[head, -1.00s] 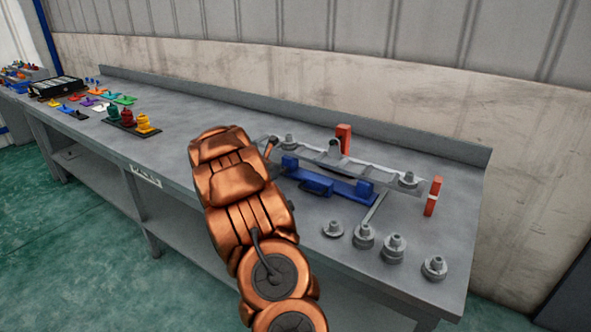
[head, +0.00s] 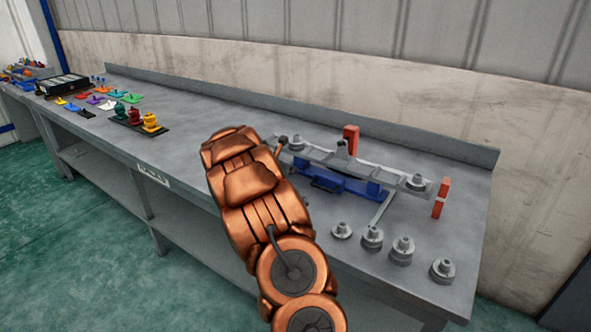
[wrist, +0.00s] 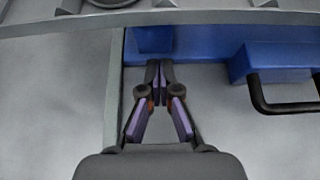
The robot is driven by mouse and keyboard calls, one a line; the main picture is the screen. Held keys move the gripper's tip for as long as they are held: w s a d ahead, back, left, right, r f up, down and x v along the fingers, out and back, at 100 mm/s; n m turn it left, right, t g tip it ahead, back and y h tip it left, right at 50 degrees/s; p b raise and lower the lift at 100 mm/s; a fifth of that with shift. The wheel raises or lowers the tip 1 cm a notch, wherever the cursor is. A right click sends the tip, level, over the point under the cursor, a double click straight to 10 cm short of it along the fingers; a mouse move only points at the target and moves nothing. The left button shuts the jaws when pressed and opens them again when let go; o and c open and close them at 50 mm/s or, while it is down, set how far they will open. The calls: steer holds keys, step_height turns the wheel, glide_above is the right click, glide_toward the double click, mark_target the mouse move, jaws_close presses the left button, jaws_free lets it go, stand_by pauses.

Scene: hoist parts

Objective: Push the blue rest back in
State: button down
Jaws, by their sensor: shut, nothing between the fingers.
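The blue rest (head: 340,181) lies on the bench under a long grey beam (head: 365,169). In the wrist view the blue rest (wrist: 205,58) has an upright blue block at left and a raised block with a black handle (wrist: 285,106) at right. My gripper (wrist: 159,64) is shut and empty, its fingertips at the front edge of the blue rest by the upright block. I cannot tell whether they touch. In the head view my arm hides the gripper and the rest's left end.
A grey rail (wrist: 114,90) runs just left of my fingers. Red blocks (head: 350,138) stand behind and to the right of the beam. Several grey weights (head: 402,250) stand along the front right. Coloured parts (head: 131,116) sit far left.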

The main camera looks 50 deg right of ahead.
steer(key=v, duration=0.7)
steer(key=f+v, duration=0.1)
steer(key=v, duration=0.2)
steer(key=shift+w+a+r, duration=0.15)
steer(key=shift+w+a, duration=0.05)
steer(key=shift+a, duration=0.25)
steer(key=shift+a+r, duration=0.3)
steer(key=shift+a, duration=0.2)
steer(key=shift+s, duration=0.1)
steer(key=s+a+r+m+g+y+p, duration=0.1)
steer(key=s+a+r+m+y+p, duration=0.1)
steer(key=s+a+r+m, duration=0.45)
steer(key=s+a+r+m+g+y+p, duration=0.1)
steer(key=s+a+m+p, duration=0.1)
steer(key=s+a+m, duration=0.5)
steer(key=s+a+m+y+p, duration=0.1)
steer(key=s+a+y, duration=0.2)
steer(key=s+a, duration=0.3)
steer(key=s+a+m+y+p, duration=0.2)
steer(key=s+a, duration=0.4)
steer(key=a, duration=0.9)
steer(key=s+a+r+m+y+p, duration=0.1)
steer(key=s+a+y, duration=0.3)
steer(key=a, duration=0.7)
steer(key=shift+s+a+m, duration=0.15)
steer(key=shift+s+m, duration=0.3)
steer(key=shift+s, duration=0.75)
